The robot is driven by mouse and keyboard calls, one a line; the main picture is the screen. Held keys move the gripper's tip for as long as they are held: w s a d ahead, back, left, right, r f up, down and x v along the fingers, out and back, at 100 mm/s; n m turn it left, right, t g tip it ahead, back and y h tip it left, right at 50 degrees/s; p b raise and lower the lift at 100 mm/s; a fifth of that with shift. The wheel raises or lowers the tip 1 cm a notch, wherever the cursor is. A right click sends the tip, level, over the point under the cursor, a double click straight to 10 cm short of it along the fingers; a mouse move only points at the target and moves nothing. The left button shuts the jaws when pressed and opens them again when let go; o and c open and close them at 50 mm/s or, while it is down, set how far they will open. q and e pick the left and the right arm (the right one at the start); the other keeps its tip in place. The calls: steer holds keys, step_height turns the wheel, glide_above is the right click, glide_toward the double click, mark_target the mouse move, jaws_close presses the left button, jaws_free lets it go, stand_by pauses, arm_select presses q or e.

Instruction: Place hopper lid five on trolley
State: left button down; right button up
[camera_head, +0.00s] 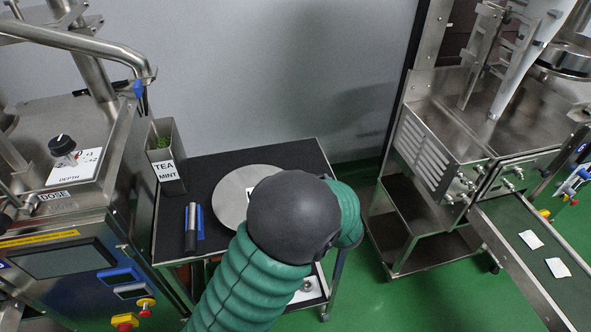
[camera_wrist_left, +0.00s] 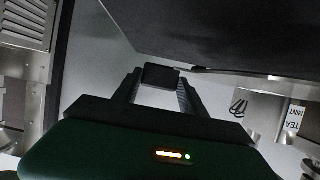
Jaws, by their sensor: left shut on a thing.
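A round silver hopper lid (camera_head: 234,199) is over the black top of the trolley (camera_head: 212,165), partly hidden by my left arm. Its label is mostly covered, so its number cannot be read. I cannot tell whether it rests flat or is just above the top. My left gripper is hidden behind its arm in the head view. In the left wrist view, my left gripper (camera_wrist_left: 157,82) is shut on a small dark block, which looks like the lid's handle. The trolley top also shows there as a dark surface (camera_wrist_left: 240,30). My right gripper is not in view.
A control machine (camera_head: 70,230) is at left. A packing machine (camera_head: 470,140) with a conveyor (camera_head: 540,262) is at right.

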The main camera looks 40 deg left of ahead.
arm_select(q)
glide_above(317, 170)
steer(key=shift+w+f, duration=0.15)
steer(key=shift+f, duration=0.5)
step_height(317, 170, down, 4)
steer(key=shift+r+b, duration=0.15)
steer(key=shift+b, duration=0.45)
steer(key=c, duration=0.6)
jaws_free()
steer(key=shift+c, duration=0.2)
